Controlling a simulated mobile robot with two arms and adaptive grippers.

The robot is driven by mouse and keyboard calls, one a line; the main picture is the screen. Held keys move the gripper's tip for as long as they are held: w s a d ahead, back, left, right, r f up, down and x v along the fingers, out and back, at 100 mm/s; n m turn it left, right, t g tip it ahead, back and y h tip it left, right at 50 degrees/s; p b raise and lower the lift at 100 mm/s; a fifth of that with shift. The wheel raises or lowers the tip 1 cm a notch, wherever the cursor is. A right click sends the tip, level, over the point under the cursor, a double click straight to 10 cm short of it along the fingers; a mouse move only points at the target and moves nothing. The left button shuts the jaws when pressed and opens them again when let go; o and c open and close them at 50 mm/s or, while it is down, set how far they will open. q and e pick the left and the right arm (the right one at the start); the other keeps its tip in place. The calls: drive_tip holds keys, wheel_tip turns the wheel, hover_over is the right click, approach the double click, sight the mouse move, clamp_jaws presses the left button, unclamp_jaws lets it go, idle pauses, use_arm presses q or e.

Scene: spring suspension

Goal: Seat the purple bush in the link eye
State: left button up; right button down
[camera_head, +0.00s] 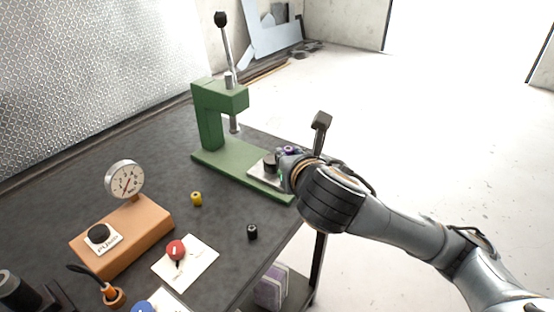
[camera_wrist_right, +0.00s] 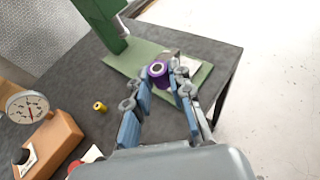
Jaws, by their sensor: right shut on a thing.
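The purple bush (camera_wrist_right: 158,76) is a short purple cylinder with a hole in its top. In the head view only a bit of the bush (camera_head: 289,150) shows beside the right gripper (camera_head: 289,163). A pale metal plate (camera_head: 259,174) with a dark round piece (camera_head: 270,162) lies on the press base just left of the gripper. I cannot make out the link eye clearly. My left gripper is not in view.
The green press (camera_head: 221,97) with its lever stands behind the plate. A yellow bush (camera_head: 196,199) and a black bush (camera_head: 252,232) stand on the dark table (camera_head: 222,222). A gauge (camera_head: 125,179) on an orange block and a red knob (camera_head: 176,250) are at left.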

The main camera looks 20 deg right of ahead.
wheel_tip(320, 180, up, 3)
drive_tip(key=a+m+h+p, duration=0.2)
drive_tip(key=h, duration=0.1)
drive_tip(key=p, duration=0.2)
hover_over(272, 163)
drive_tip(key=shift+g, duration=0.3)
wheel_tip(272, 163, down, 10)
drive_tip(key=shift+d+r, duration=0.1)
wheel_tip(272, 163, down, 3)
drive_tip(key=shift+w+f+p, duration=0.1)
drive_tip(key=shift+w+p, duration=0.05)
drive_tip(key=shift+p, duration=0.2)
drive_tip(key=shift+f, duration=0.2)
drive_tip(key=shift+f, duration=0.25)
